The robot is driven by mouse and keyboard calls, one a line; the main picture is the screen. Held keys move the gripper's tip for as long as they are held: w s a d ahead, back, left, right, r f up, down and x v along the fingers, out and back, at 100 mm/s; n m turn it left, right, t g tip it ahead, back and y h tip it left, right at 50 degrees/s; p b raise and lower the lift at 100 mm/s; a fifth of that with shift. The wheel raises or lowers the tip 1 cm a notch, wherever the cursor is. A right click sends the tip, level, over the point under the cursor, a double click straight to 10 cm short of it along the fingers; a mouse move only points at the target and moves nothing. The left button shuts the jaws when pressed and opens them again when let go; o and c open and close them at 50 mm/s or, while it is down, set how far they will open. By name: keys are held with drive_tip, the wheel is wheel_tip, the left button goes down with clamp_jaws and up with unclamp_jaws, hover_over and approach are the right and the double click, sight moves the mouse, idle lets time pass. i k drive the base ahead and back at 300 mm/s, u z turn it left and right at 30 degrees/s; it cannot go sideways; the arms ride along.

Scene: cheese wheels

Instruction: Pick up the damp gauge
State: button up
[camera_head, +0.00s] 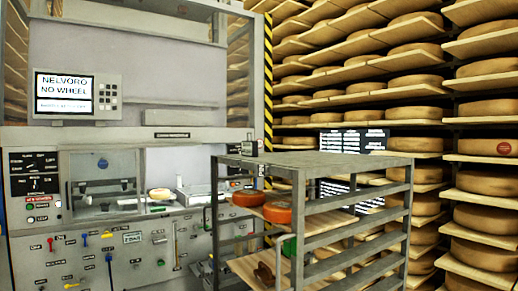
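A small dark box-shaped device (249,149) stands at the back left of the grey top of a metal rack cart (310,161). It may be the damp gauge, but it is too small to read. My gripper is not in view.
The cart's lower shelves hold orange cheese wheels (278,213) and a green item (289,247). A grey machine (110,220) with a display, buttons and coloured levers fills the left. Shelves of cheese wheels (415,80) stand behind and right. Most of the cart top is clear.

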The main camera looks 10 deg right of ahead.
sight(250, 149)
drive_tip(key=u, duration=0.6)
drive_tip(key=i, duration=1.1)
drive_tip(key=u, duration=0.8)
drive_tip(key=i, duration=0.55)
drive_tip(key=u, duration=0.25)
